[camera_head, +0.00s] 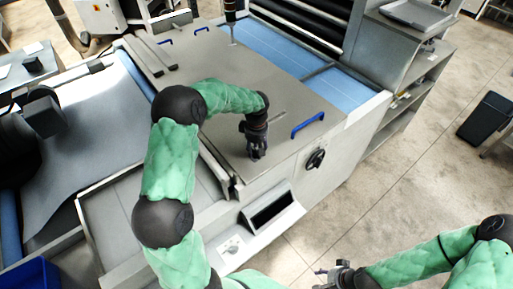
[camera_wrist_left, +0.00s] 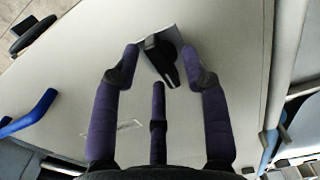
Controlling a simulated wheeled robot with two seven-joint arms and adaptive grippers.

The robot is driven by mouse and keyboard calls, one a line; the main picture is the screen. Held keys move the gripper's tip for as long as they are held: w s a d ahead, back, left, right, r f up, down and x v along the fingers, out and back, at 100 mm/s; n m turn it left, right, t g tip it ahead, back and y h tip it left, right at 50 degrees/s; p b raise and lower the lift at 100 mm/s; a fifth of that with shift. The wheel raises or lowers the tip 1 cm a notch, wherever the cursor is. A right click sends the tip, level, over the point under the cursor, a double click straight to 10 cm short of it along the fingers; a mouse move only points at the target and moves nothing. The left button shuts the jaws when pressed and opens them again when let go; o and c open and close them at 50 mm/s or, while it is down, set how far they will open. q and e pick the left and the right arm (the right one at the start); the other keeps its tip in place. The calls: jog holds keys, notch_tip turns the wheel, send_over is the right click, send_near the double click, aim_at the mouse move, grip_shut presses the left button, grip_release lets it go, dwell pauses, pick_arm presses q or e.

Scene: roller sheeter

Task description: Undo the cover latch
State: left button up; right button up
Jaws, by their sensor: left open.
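The cover (camera_head: 215,75) is a broad, flat grey plate on top of the sheeter, and it lies closed. My left gripper (camera_head: 256,150) is over its front edge, pointing down, and it hides the latch in the head view. In the left wrist view, the latch (camera_wrist_left: 165,62) is a black lever on a small metal plate at the cover's edge. The open fingers of my left gripper (camera_wrist_left: 160,65) are spread on both sides of the lever; I cannot tell whether they touch it. My right gripper (camera_head: 335,272) is low at the bottom, away from the machine; its jaws are too small to read.
A blue handle (camera_head: 307,123) stands on the cover right of my left gripper. A black handwheel (camera_head: 316,159) sticks out from the front panel. A tilted control box (camera_head: 270,208) juts out below. Open floor lies to the right, with a dark bin (camera_head: 486,118).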

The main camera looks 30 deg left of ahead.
pick_arm(q)
jog(key=shift+w+a+f, duration=0.1)
jog(key=shift+f, duration=0.1)
jog(key=shift+r, duration=0.1)
grip_shut()
jog(key=shift+m, duration=0.4)
jog(key=shift+m+b, duration=0.85)
jog(key=shift+m, duration=0.05)
jog(key=m+b, duration=0.1)
jog(key=m, duration=0.2)
jog(key=shift+m+b, duration=0.3)
jog(key=shift+m, duration=0.1)
jog(key=m, duration=0.3)
jog(key=m+b, duration=0.1)
jog(key=m, duration=0.1)
jog(key=shift+s+d, duration=0.2)
jog(key=shift+s, duration=0.05)
jog(key=m, duration=0.6)
jog(key=shift+s+m+b, duration=0.15)
jog(key=shift+m+b, duration=0.15)
jog(key=shift+b, duration=0.05)
